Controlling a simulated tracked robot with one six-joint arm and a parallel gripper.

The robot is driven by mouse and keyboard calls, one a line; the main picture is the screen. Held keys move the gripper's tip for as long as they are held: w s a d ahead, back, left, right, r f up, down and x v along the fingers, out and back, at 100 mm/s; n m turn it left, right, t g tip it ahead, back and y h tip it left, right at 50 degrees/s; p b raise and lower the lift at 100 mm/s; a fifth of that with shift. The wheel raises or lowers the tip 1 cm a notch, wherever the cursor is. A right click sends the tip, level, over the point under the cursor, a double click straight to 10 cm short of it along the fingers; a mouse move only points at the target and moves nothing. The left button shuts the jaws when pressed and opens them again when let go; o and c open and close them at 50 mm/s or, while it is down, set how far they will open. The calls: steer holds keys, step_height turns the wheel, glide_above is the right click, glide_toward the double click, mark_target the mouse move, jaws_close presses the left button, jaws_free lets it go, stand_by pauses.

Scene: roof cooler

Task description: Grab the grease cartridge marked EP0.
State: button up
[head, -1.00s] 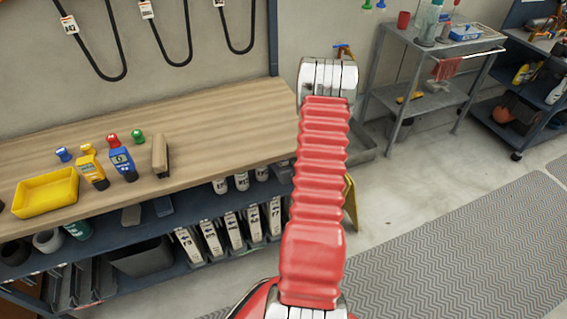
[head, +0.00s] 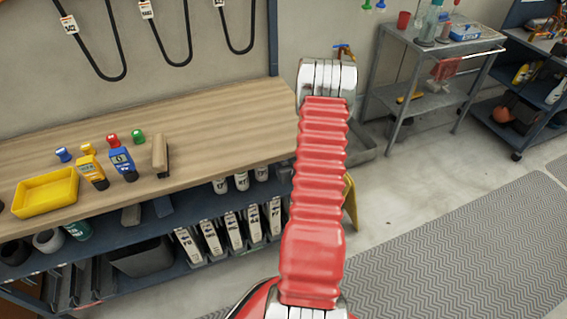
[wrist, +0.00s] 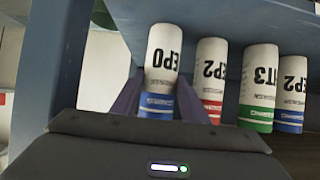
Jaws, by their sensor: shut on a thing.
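The grease cartridge marked EP0 (wrist: 163,62) is white with a blue band and stands in the wrist view, left of the other cartridges. My gripper (wrist: 160,100) has one finger on each side of it and is shut on it. I cannot tell whether it still touches the shelf. To its right are a cartridge marked EP2 with a red band (wrist: 212,75), one marked HT3 with a green band (wrist: 258,82) and another EP2 with a blue band (wrist: 291,88). In the head view my red arm hides my gripper and the held cartridge.
A blue-grey shelf post (wrist: 58,65) stands close on the left in the wrist view. The grey floor mat (head: 470,235) is clear.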

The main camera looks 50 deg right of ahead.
steer(key=c, duration=0.7)
steer(key=shift+c, duration=0.2)
steer(key=shift+r, duration=0.2)
steer(key=shift+r, duration=0.15)
steer(key=s+a, duration=0.4)
steer(key=s, duration=0.3)
steer(key=s+a, duration=0.5)
steer(key=s, duration=0.3)
steer(key=shift+s, duration=0.3)
steer(key=shift+a, duration=0.1)
